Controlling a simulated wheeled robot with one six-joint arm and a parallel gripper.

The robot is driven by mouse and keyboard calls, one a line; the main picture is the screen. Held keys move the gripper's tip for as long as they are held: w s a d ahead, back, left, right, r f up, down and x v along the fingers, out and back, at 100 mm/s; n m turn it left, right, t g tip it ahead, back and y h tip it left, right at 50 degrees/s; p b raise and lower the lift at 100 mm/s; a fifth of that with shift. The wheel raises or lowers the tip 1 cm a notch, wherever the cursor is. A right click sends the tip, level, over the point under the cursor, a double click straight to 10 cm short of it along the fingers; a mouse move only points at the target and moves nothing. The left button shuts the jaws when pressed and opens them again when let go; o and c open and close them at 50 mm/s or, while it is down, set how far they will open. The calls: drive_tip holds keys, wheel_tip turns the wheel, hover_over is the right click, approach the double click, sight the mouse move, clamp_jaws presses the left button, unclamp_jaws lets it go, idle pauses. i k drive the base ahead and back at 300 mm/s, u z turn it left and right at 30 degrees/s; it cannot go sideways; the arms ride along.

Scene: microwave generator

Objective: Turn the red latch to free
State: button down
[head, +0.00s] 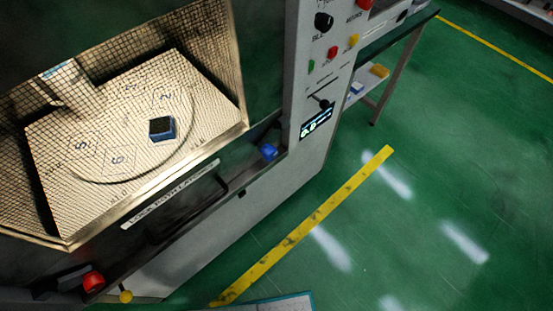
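The red latch (93,281) is a small red knob at the lower left of the machine's front, below the lit chamber. It sits on a dark mount near a yellow knob (126,296). Its turn position is too small to tell. A blue latch (268,152) sits at the right end of the same front edge. A label strip (170,194) with lettering about locking both latches runs between them. My gripper is not in view.
The chamber holds a dark blue block (162,128) on a marked plate (60,160). A dark handle bar (185,212) runs along the front. The control panel (325,60) has several knobs and a small display. A table (385,65) stands behind.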

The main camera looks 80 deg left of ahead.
sight(92, 281)
drive_tip(key=i, duration=0.45)
drive_tip(key=u, duration=3.25)
drive_tip(key=k, duration=0.9)
drive_tip(key=u, duration=0.25)
